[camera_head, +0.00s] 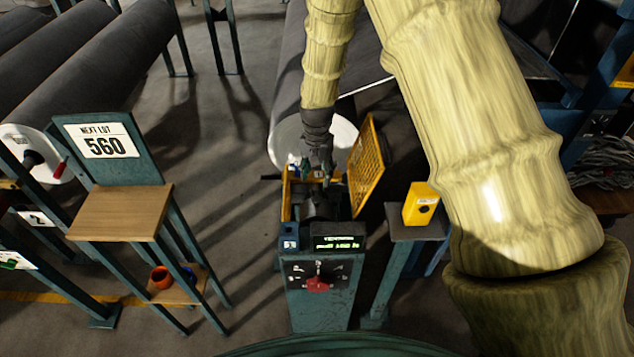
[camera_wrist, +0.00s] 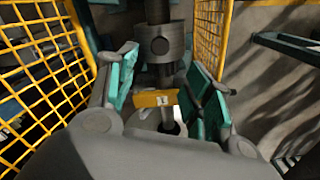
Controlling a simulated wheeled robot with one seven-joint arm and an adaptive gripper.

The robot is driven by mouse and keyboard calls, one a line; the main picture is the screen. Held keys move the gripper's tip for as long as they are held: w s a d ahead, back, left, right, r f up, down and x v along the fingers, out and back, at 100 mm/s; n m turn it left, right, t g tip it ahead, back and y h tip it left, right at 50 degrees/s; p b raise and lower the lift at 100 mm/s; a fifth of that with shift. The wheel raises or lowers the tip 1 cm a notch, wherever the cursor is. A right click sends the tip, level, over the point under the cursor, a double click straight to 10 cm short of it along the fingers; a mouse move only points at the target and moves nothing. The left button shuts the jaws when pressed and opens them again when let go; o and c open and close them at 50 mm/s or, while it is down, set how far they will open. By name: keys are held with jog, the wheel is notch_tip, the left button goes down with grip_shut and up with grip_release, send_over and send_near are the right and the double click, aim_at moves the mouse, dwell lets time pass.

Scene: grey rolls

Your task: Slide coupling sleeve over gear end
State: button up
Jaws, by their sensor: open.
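In the wrist view, a grey cylindrical collar with a round hole in its side, which looks like the coupling sleeve (camera_wrist: 170,45), sits around a dark shaft (camera_wrist: 157,11). My gripper (camera_wrist: 163,60) is open, its teal-padded fingers spread on either side of the shaft line just below the collar. Nothing is visibly held. A dark stub (camera_wrist: 170,127) stands in front of a pale round face lower down; I cannot tell whether it is the gear end. In the head view, my gripper (camera_head: 320,172) is down at the yellow-edged machine housing (camera_head: 287,205), and the sleeve cannot be made out.
A yellow mesh guard (camera_head: 367,165) stands open right of the housing; mesh also flanks both sides in the wrist view (camera_wrist: 212,35). A yellow labelled bar (camera_wrist: 154,99) crosses between my fingers. A yellow box (camera_head: 421,204) stands on a side stand. A wooden-topped stand (camera_head: 120,212) is left.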

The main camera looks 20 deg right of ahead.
jog(key=shift+r, duration=0.9)
